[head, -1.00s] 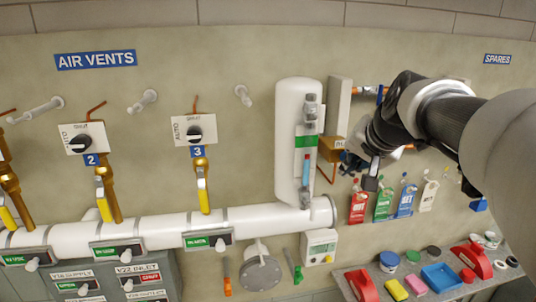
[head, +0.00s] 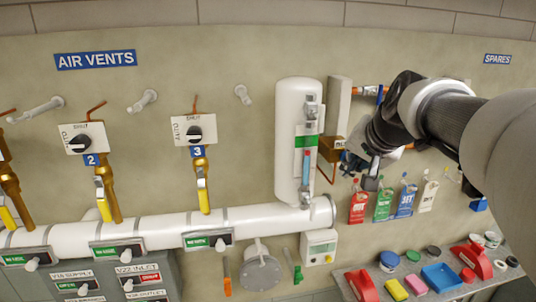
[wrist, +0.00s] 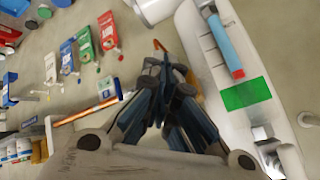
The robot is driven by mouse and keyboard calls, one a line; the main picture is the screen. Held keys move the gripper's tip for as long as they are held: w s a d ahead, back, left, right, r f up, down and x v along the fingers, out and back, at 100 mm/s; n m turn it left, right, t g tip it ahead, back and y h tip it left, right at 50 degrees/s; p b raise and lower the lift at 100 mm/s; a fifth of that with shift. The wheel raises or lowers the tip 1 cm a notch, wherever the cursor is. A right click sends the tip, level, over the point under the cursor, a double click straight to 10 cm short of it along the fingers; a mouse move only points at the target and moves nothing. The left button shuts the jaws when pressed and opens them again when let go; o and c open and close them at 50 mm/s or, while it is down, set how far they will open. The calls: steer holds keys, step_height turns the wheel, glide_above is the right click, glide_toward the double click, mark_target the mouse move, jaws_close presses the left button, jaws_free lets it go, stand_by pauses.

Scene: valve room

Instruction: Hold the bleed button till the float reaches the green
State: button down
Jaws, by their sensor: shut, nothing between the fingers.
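A white upright vessel (head: 288,110) carries a sight glass with a green band (head: 306,141). The red float (head: 306,154) sits on top of the blue column, just below the green band. The wrist view also shows the red float (wrist: 238,73) close to the green band (wrist: 246,93), with a small pale gap between. A brass box (head: 328,149) with a partly covered label is right of the vessel. My gripper (head: 347,163) is shut and empty, close to the box's right side. The button itself is hidden, and I cannot tell whether the fingertips (wrist: 168,68) touch it.
Coloured tags (head: 383,205) hang on the wall below and right of my gripper. A shelf (head: 405,269) holds a blue tray (head: 442,276) and other spares. A white pipe (head: 150,229) runs along the left. A small display box (head: 319,246) is below the vessel.

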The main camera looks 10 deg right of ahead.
steer(key=shift+s, duration=0.15)
steer(key=shift+s+b, duration=0.45)
steer(key=shift+s, duration=0.3)
